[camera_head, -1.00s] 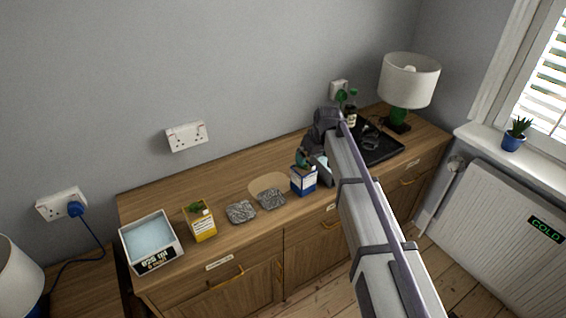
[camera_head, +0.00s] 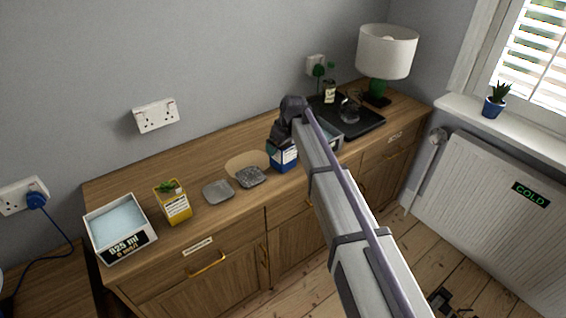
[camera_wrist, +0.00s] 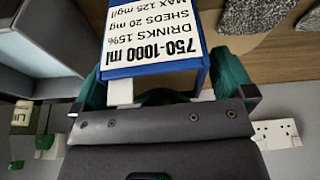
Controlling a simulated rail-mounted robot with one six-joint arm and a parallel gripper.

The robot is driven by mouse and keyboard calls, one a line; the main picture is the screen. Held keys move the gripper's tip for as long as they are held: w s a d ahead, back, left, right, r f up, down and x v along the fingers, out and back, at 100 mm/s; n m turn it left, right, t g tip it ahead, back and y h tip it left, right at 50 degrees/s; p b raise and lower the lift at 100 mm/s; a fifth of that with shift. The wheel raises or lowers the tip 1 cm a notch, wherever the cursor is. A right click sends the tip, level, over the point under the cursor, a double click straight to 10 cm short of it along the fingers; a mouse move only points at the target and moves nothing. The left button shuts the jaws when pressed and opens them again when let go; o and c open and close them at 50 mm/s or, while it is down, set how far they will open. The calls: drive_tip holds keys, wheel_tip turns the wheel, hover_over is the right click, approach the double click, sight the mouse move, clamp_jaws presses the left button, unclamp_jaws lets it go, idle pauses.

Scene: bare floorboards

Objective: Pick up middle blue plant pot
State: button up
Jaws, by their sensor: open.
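The blue plant pot (camera_head: 283,163) with a white printed label stands on the wooden sideboard, right of the stone slabs. In the wrist view the pot (camera_wrist: 150,45) fills the top centre, with large label text "750-1000 ml". My gripper (camera_head: 278,132) is at the pot's upper rear in the head view. In the wrist view my gripper (camera_wrist: 165,82) is open, with one green finger on each side of the pot's blue edge. Contact cannot be told. The plant in this pot is mostly hidden. A second blue pot (camera_head: 491,107) with a spiky plant stands on the windowsill.
A yellow pot (camera_head: 173,205) and a white water tray (camera_head: 121,248) stand left on the sideboard (camera_head: 226,225). Stone slabs (camera_head: 250,178) lie between. Close right are a grey-walled tray (camera_head: 332,140), black tray (camera_head: 366,122), bottle (camera_head: 329,94) and lamp (camera_head: 386,55).

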drive_tip(key=shift+x, duration=0.85)
drive_tip(key=shift+d+r, duration=0.1)
drive_tip(key=shift+r, duration=0.2)
drive_tip(key=c, duration=1.1)
drive_tip(key=shift+o, duration=0.2)
